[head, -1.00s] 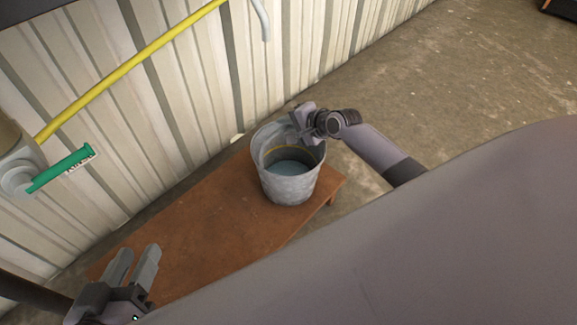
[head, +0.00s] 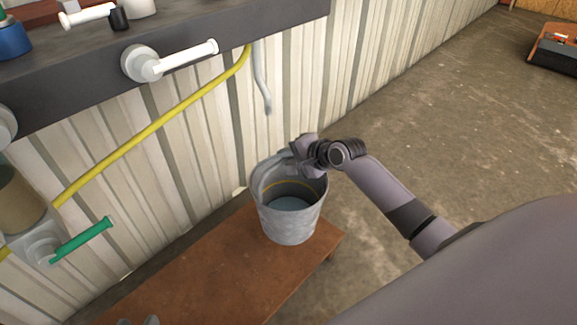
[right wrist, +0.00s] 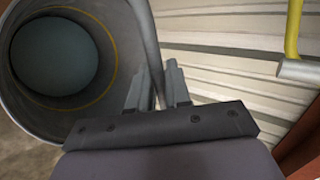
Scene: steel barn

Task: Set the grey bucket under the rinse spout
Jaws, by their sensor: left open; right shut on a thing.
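The grey bucket (head: 290,222) is upright over the far right end of a low brown bench (head: 215,265). I cannot tell whether its base touches the wood. A bluish grey disc and a yellow ring show inside it. My right gripper (head: 303,158) is shut on its rim at the far right side; the right wrist view shows the rim of the bucket (right wrist: 148,40) between the fingers. The grey rinse spout (head: 262,85) hangs by the wall, its tip above and slightly left of the bucket's rim in the picture. My left gripper (head: 140,321) is open at the bottom edge, mostly cut off.
A dark shelf (head: 190,62) with white-handled valves runs along the ribbed wall (head: 150,165). A yellow pipe (head: 150,130) slopes below it. A green-handled valve (head: 80,241) sticks out at left.

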